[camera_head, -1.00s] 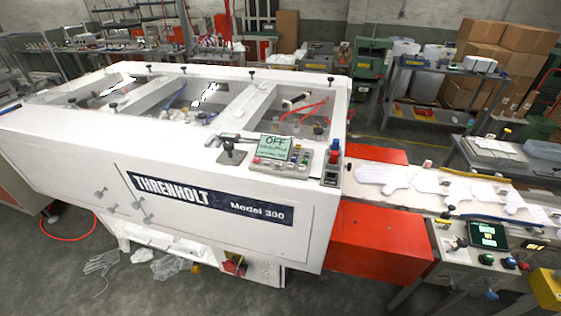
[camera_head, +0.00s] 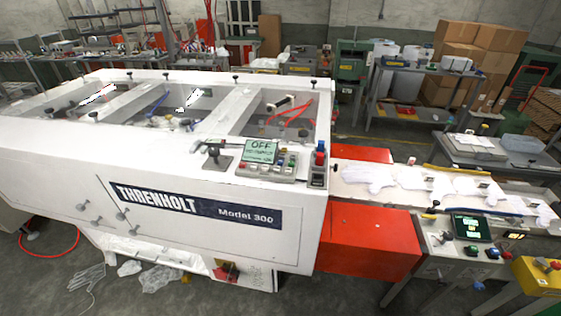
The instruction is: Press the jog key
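A small control panel (camera_head: 266,158) sits on the top front right of the white Threnholt Model 300 machine (camera_head: 70,165). Its greenish screen (camera_head: 261,150) reads OFF in large letters, with smaller lines below that I cannot read. Several coloured keys lie beside and below the screen, a red one (camera_head: 243,164) at the left. Their labels are too small to read, so I cannot tell which is the jog key. A separate box with a red button (camera_head: 319,152) stands just right of the panel. Neither of my grippers is in view.
A conveyor (camera_head: 405,183) with flat white gloves runs right from the machine, above a red housing (camera_head: 368,243). A second panel with a dark screen (camera_head: 472,228) stands at the right. A yellow box (camera_head: 540,275) is at the lower right. Gloves and film scraps lie on the floor.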

